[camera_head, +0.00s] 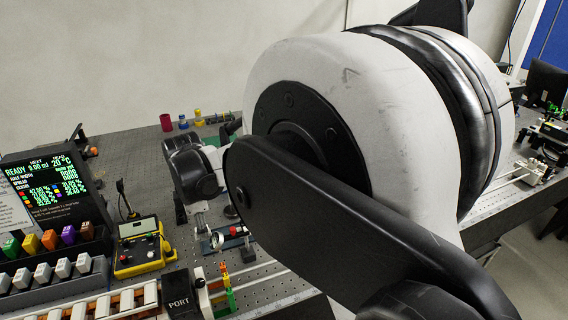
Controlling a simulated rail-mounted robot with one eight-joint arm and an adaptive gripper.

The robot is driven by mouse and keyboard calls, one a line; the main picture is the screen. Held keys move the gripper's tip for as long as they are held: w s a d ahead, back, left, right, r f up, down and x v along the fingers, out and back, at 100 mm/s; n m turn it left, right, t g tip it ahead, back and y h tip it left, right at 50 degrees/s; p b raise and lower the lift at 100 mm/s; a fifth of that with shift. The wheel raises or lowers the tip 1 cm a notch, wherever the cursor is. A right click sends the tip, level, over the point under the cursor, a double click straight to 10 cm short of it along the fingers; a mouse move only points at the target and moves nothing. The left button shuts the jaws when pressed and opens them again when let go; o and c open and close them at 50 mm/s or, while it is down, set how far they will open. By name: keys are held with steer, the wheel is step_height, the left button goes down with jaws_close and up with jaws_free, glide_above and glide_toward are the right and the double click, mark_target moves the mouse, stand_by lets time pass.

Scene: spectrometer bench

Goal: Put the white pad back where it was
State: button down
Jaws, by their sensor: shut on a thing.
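My arm fills the middle and right of the head view. The black and white wrist part of my arm shows beyond it, above the bench at centre left. I cannot make out the jaws of my gripper or what is between them; small silver and dark parts below the wrist blur together. I cannot pick out the white pad with certainty. Several small white blocks (42,273) stand in a row on the front left rack, but I cannot tell whether any is the pad.
A display (45,180) stands at the left, above coloured blocks (50,240). A red cup (166,122) stands farther back. Bare perforated bench (125,160) shows behind the meter.

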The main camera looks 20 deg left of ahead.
steer(key=w+f, duration=0.2)
steer(key=w, duration=0.1)
steer(key=w+f, duration=0.1)
steer(key=w, duration=0.1)
steer(key=shift+a+p, duration=0.2)
steer(key=shift+p, duration=0.1)
steer(key=shift+f+p, duration=0.3)
steer(key=shift+f, duration=1.65)
steer(key=shift+f, duration=0.1)
steer(key=c, duration=1.6)
jaws_free()
steer(key=shift+c, duration=0.2)
step_height(320, 180, up, 12)
steer(key=b, duration=0.1)
